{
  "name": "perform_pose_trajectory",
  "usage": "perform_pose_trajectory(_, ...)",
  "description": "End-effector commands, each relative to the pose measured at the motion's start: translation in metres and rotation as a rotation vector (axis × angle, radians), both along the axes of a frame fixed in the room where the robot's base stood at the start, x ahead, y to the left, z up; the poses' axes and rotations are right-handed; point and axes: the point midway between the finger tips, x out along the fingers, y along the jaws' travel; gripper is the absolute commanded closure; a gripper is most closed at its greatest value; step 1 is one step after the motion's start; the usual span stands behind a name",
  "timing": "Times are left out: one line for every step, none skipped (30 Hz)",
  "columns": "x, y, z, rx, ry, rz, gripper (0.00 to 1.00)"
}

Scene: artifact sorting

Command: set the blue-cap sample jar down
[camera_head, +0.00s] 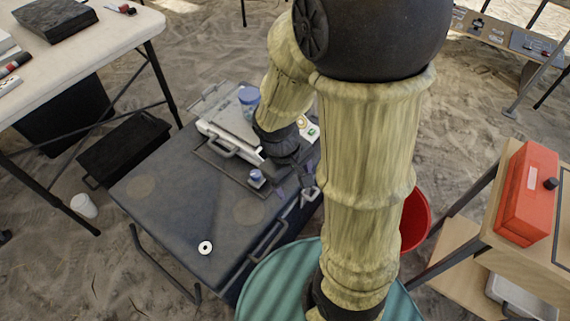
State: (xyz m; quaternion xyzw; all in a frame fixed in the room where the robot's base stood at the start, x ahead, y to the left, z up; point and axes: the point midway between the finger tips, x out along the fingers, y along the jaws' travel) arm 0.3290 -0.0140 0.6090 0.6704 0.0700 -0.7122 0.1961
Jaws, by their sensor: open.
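A small jar with a blue cap (257,176) stands upright on the dark folding table (172,222), near its right side. A larger clear container with a blue lid (248,96) is farther back, by a light grey case (226,132). My gripper (296,194) is open, below my wrist and just right of the small jar. It looks apart from the jar, though my arm hides part of this area. I cannot make out anything between the fingers.
A white ring (205,247) lies on the table's front part; the left part is bare. A red bucket (415,222) is behind my arm. A red box (527,190) sits on the right bench. A black crate (124,150) and white cup (84,205) are on the sand.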

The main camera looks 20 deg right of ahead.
Motion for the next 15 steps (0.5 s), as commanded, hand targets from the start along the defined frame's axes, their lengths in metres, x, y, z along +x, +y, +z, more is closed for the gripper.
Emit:
perform_pose_trajectory(0.003, 0.003, 0.008, 0.055, -0.067, -0.082, 0.3)
perform_pose_trajectory(0.005, 0.006, 0.012, 0.086, -0.103, -0.129, 0.3)
perform_pose_trajectory(0.007, 0.008, 0.017, 0.122, -0.149, -0.187, 0.3)
perform_pose_trajectory(0.01, 0.01, 0.02, 0.146, -0.181, -0.224, 0.3)
perform_pose_trajectory(0.012, 0.011, 0.024, 0.166, -0.208, -0.257, 0.3)
perform_pose_trajectory(0.014, 0.012, 0.028, 0.188, -0.239, -0.296, 0.3)
perform_pose_trajectory(0.016, 0.012, 0.03, 0.201, -0.258, -0.317, 0.3)
perform_pose_trajectory(0.017, 0.013, 0.032, 0.211, -0.272, -0.333, 0.3)
perform_pose_trajectory(0.018, 0.013, 0.033, 0.219, -0.284, -0.351, 0.3)
perform_pose_trajectory(0.018, 0.013, 0.034, 0.222, -0.289, -0.357, 0.3)
perform_pose_trajectory(0.018, 0.013, 0.034, 0.224, -0.292, -0.361, 0.3)
perform_pose_trajectory(0.018, 0.014, 0.034, 0.225, -0.292, -0.362, 0.3)
perform_pose_trajectory(0.019, 0.014, 0.034, 0.225, -0.292, -0.361, 0.3)
perform_pose_trajectory(0.018, 0.014, 0.034, 0.225, -0.291, -0.36, 0.3)
perform_pose_trajectory(0.018, 0.014, 0.034, 0.225, -0.29, -0.36, 0.3)
